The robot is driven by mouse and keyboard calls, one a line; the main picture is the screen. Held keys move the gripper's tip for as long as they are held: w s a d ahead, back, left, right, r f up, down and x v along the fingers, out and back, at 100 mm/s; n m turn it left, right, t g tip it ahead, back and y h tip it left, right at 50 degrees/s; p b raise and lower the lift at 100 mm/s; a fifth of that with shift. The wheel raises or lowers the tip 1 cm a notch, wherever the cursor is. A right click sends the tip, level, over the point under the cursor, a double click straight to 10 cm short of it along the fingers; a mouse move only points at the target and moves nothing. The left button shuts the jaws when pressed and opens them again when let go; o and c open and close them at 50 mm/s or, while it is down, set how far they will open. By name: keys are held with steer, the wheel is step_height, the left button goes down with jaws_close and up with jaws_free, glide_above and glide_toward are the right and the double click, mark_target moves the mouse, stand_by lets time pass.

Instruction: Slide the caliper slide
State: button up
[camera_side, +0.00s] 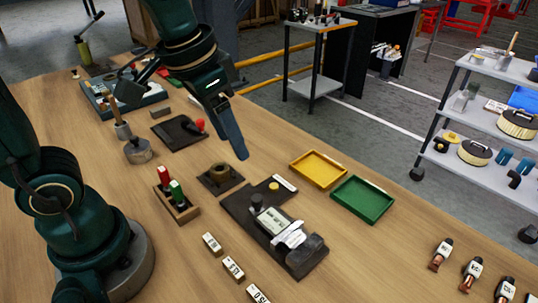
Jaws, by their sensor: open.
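The caliper (272,222) appears to be the pale device with a small display, lying on a dark base plate (240,208) near the middle of the bench. Its slide cannot be told clearly from the rest at this size. White pieces (290,236) and a dark block sit at its lower right end. My gripper (240,152) points down above the bench, up and left of the caliper and apart from it. It is open, with nothing seen in it; the fingers overlap from this side.
A yellow tray (318,182) and a green tray (363,212) lie right of the base plate. A small dark fixture (219,174) and a wooden block with red and green pieces (186,212) stand to its left. Labelled blocks (233,268) lie in front.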

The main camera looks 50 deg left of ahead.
steer(key=g, duration=0.2)
glide_above(257, 197)
steer(key=shift+m, duration=0.3)
steer(key=f, duration=0.4)
steer(key=shift+a+f, duration=0.3)
steer(key=f, duration=0.1)
steer(key=f+g, duration=0.1)
steer(key=f, duration=0.1)
steer(key=shift+d, duration=0.3)
steer(key=shift+f, duration=2.5)
jaws_close()
